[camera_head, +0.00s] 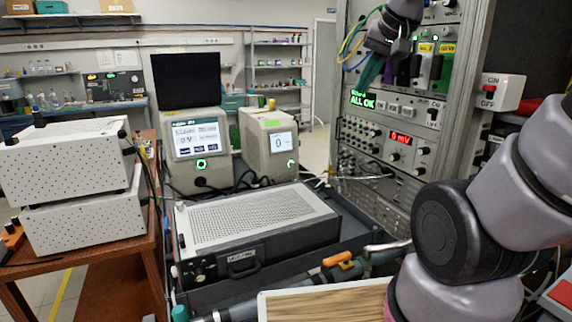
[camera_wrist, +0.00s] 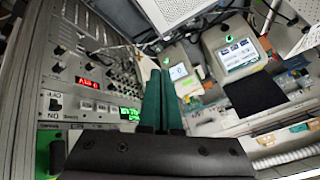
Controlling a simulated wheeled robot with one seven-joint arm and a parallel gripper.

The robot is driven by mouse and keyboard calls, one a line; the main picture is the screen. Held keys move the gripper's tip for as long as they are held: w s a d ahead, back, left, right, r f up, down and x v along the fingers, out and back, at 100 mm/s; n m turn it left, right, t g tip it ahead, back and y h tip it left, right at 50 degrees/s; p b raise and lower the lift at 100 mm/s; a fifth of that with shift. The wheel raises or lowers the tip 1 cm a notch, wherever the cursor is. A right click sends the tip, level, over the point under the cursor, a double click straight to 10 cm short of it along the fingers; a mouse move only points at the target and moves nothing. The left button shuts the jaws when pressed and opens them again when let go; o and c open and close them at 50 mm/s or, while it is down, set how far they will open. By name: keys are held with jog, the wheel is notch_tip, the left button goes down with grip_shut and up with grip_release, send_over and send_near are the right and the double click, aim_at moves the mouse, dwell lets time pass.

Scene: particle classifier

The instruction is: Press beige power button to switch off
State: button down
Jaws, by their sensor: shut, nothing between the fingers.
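Two beige instruments stand side by side in the head view. The left one (camera_head: 177,182) has a wide screen and a green-lit round button (camera_head: 201,163). The right, narrower one (camera_head: 255,160) has a small screen and a green-lit button (camera_head: 291,163). In the wrist view the wide-screen instrument (camera_wrist: 216,80) shows its lit button (camera_wrist: 229,38); the other's lit button (camera_wrist: 167,62) is just beyond my fingertips. My gripper (camera_head: 364,82) has teal fingers, shut and empty, raised in front of the rack; it also fills the lower wrist view (camera_wrist: 160,74). I cannot tell any contact.
A tall grey rack (camera_head: 385,165) with knobs and displays stands right. A white ON/OFF box (camera_head: 497,92) is on its side. A perforated-top unit (camera_head: 250,215) lies in front of the instruments. White boxes (camera_head: 70,165) are stacked left. A black panel (camera_head: 186,80) stands behind.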

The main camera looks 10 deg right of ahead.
aim_at(292, 164)
jog(key=w+a+f, duration=0.1)
jog(key=w+f, duration=0.3)
jog(key=w, duration=0.6)
jog(key=w+f, duration=0.4)
jog(key=w, duration=0.7)
jog(key=w+a+f, duration=0.1)
jog(key=w+f, duration=0.3)
jog(key=w, duration=0.6)
jog(key=shift+m+t, duration=0.6)
jog(key=shift+t, duration=0.1)
jog(key=w+f, duration=0.5)
jog(key=f, duration=0.5)
jog(key=w+f, duration=0.6)
jog(key=f, duration=0.4)
jog(key=w+f, duration=0.5)
jog(key=f, duration=0.6)
jog(key=shift+w+a, duration=0.15)
jog(key=shift+a, duration=0.05)
jog(key=shift+w+a, duration=0.45)
jog(key=shift+w, duration=0.95)
jog(key=shift+w+a, duration=0.45)
jog(key=shift+w, duration=0.95)
jog(key=shift+w+a, duration=0.45)
jog(key=shift+w, duration=0.95)
jog(key=shift+w+a, duration=0.15)
jog(key=shift+w, duration=0.25)
